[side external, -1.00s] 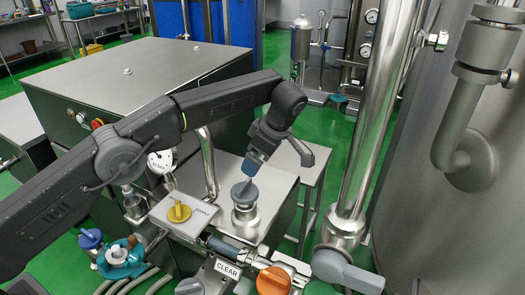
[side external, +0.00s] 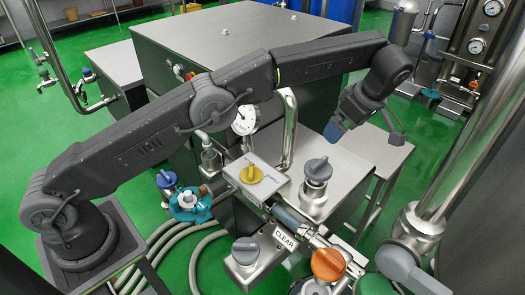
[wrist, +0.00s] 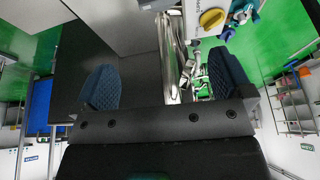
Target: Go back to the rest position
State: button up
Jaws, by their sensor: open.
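My gripper (side external: 336,130) hangs from the bent arm above the steel bench, pointing down and left, with its blue fingertips a little above and right of the grey-topped valve knob (side external: 317,168). It touches nothing that I can see. In the wrist view my gripper (wrist: 163,85) has its two blue textured fingers wide apart. No held object shows between them; a steel pipe and floor show behind the gap.
A yellow knob (side external: 251,174) sits on a steel plate left of the grey knob. A steel pipe (side external: 290,125) and gauge (side external: 244,121) stand behind. Green floor is open at left.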

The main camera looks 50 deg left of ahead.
jog(key=s+a+r+m+t+h, duration=0.3)
jog(key=s+a+r+m, duration=0.6)
jog(key=s+a+r, duration=0.45)
jog(key=s+a+f+m+t, duration=0.1)
jog(key=s+f+m, duration=0.2)
jog(key=s, duration=0.7)
jog(key=s+a+f+m+t+h, duration=0.1)
jog(key=s+m, duration=0.4)
jog(key=s, duration=0.6)
jog(key=shift+a+f+t, duration=0.3)
jog(key=shift+a+f, duration=0.45)
jog(key=shift+f, duration=0.15)
